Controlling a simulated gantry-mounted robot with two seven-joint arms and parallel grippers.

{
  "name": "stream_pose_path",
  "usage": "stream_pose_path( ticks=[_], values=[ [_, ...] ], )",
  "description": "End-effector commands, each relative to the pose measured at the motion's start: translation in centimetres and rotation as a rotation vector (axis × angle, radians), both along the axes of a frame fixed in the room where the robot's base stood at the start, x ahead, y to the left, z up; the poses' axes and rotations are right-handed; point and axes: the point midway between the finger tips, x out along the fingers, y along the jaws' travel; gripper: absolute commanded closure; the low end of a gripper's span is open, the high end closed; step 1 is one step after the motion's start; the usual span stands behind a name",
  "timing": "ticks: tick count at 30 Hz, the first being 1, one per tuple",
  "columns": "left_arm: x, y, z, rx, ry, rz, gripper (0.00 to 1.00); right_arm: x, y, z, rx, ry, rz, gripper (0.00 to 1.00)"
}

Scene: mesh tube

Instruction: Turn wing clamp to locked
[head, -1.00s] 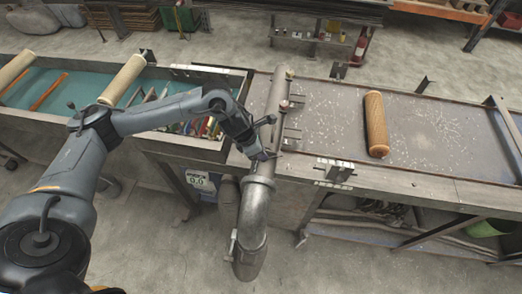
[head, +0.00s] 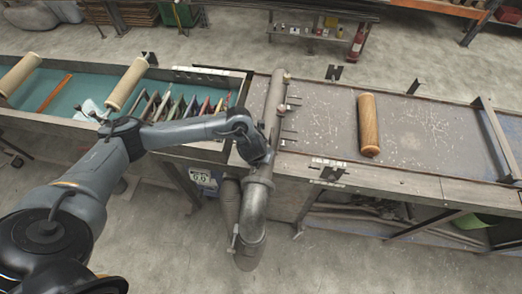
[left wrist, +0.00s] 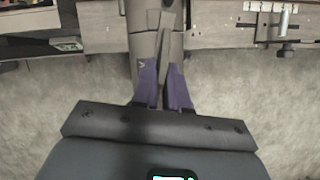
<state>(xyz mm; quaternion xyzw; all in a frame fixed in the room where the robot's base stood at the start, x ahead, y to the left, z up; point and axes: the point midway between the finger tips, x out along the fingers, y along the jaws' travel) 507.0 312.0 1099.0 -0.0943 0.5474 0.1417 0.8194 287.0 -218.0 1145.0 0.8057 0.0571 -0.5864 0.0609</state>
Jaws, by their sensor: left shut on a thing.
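A grey metal pipe (head: 275,95) lies across the bench edge and bends down at a wide elbow (head: 252,225) in front. My left gripper (head: 262,162) is over the pipe just above the elbow in the head view. In the left wrist view, its two purple-padded fingers (left wrist: 163,85) are shut on a narrow grey lever, which appears to be the wing clamp (left wrist: 165,55). The lever points roughly along the pipe there. My gripper hides the clamp in the head view, so I cannot tell its seating. My right gripper is in neither view.
A tan mesh roll (head: 369,125) lies on the scratched benchtop (head: 430,125) to the right. A teal-lined tray (head: 75,75) with rolls and a divided rack (head: 180,105) is on the left. A small bracket (head: 330,174) sits on the front edge.

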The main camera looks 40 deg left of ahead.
Motion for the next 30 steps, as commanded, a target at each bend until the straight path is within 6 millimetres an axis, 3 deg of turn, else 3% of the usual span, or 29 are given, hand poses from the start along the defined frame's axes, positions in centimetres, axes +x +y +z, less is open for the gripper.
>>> stream_pose_path(
  ticks=[1, 9, 29, 30],
  values=[
    [0.1, -0.2, 0.6, -0.003, 0.000, 0.032, 1.00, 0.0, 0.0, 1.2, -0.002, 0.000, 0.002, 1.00],
    [0.1, -0.3, 0.4, -0.002, 0.000, 0.170, 1.00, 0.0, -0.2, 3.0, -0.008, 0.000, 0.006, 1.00],
    [0.2, -0.3, 0.1, -0.002, -0.002, 0.228, 1.00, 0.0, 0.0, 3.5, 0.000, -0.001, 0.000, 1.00],
    [0.2, -0.3, 0.1, -0.002, -0.002, 0.228, 0.82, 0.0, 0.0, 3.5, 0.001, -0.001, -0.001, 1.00]
  ],
)
